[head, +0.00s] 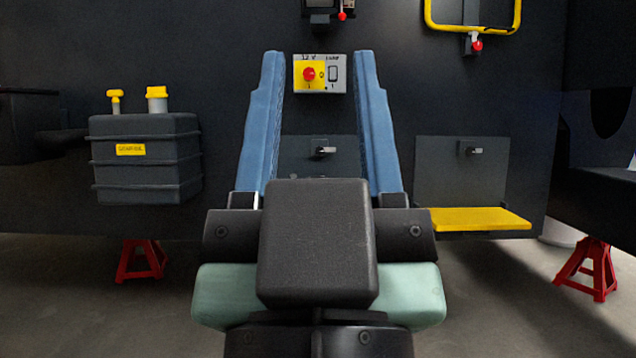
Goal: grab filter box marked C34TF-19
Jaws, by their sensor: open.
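A dark ribbed box (145,175) is on the dark chassis wall at the left in the head view. It has a small yellow label (131,150) on its front, with lettering too small to read for certain. A yellow T-shaped handle (115,97) and a yellow cap (157,94) stand on its top. No other box with such a label shows. My gripper (318,62) is open, its two blue fingers wide apart and pointing at the wall, with nothing seen held between them. It is to the right of the box and apart from it in the picture.
A panel with a red knob (309,74) shows between my fingers. A latched flap (322,150) is below it. At the right are another latched panel (462,175), a yellow step (480,219) and a yellow rail (473,31). Red stands (141,261) (592,270) are on the floor.

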